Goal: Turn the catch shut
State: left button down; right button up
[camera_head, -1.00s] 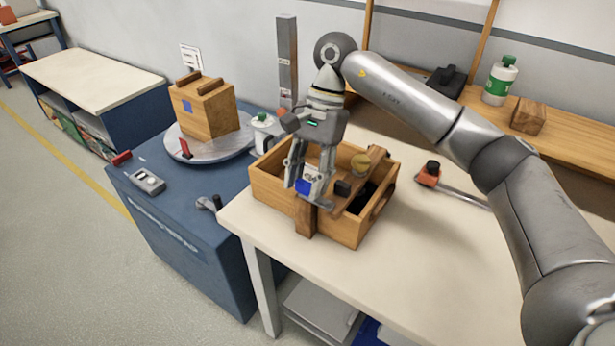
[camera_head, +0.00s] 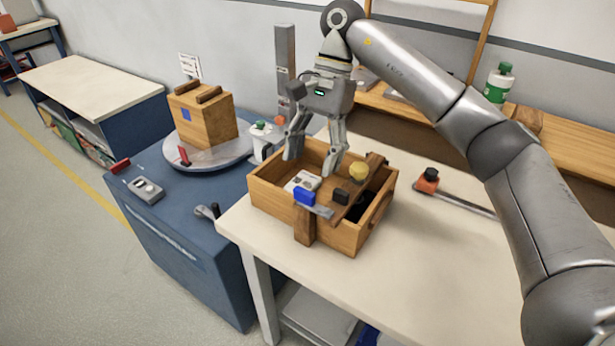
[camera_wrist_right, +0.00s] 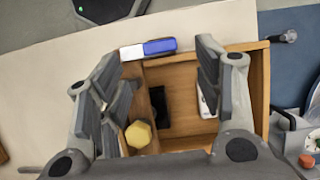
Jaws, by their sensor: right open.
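The open wooden box (camera_head: 345,238) stands on the cream table. A bar with a blue block (camera_head: 305,196) and a grey end (camera_head: 319,211) lies across its front rim, above a dark wooden post; it looks like the catch. In the right wrist view the bar's blue part (camera_wrist_right: 160,46) and pale part (camera_wrist_right: 132,52) lie along the rim. My right gripper (camera_head: 312,166) is open and empty above the box, apart from the bar. Its fingers (camera_wrist_right: 160,85) stand wide in the wrist view. My left gripper is out of view.
In the box are a yellow knob (camera_head: 359,171), a black block (camera_head: 341,197) and a pale switch-like piece (camera_head: 303,181). A turntable (camera_head: 210,155) with a closed wooden box (camera_head: 204,118) stands at left.

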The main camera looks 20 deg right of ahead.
jog(key=shift+v, duration=2.75)
